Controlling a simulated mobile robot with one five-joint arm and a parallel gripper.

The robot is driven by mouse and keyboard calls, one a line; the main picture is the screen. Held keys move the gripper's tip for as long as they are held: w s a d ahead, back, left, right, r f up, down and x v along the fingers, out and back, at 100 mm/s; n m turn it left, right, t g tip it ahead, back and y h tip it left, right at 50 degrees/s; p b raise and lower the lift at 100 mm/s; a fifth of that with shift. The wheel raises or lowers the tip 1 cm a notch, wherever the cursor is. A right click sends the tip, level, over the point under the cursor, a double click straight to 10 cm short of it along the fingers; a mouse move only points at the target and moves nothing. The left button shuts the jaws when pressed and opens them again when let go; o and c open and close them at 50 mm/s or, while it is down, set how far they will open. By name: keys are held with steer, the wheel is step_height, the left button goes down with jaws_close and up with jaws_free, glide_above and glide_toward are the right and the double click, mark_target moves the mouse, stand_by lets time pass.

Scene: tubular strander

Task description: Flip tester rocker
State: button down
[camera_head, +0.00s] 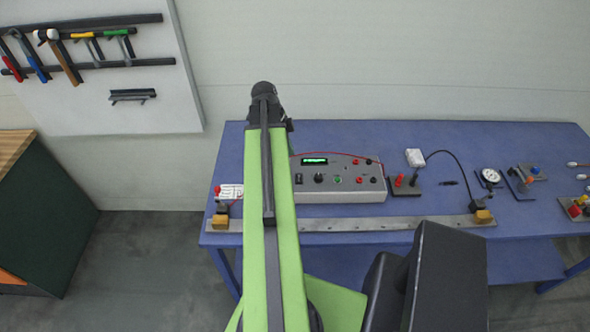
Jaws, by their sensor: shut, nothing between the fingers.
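The tester is a grey sloped-front box (342,196) on the blue bench, just right of my green arm. Its panel carries a lit green display (315,161). A small dark rectangular switch, apparently the rocker (298,178), sits at the panel's left, close beside my arm's edge in the picture. Which way it is tipped is too small to tell. A black knob (319,178), a green button (337,180) and red and black sockets are to its right. My arm reaches up the picture and covers the area left of the tester. I cannot make out my gripper.
The blue bench (460,150) holds a long metal bar (358,225) along its front edge, with clamps at both ends. Red and black terminals (406,182), a white block (415,157) and a dial gauge (490,176) stand right of the tester. Tools hang on the wall board (150,75).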

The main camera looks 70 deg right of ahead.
mark_target(299, 176)
steer(key=b+x, duration=1.2)
steer(key=x, duration=0.1)
steer(key=shift+w+f+b, duration=0.15)
steer(key=shift+w+b, duration=0.15)
steer(key=shift+f+b, duration=0.35)
steer(key=shift+d+f, duration=0.1)
steer(key=shift+w+d+f+b, duration=0.2)
steer(key=shift+f+b, duration=0.25)
steer(key=shift+b, duration=0.3)
steer(key=shift+a+r, duration=0.15)
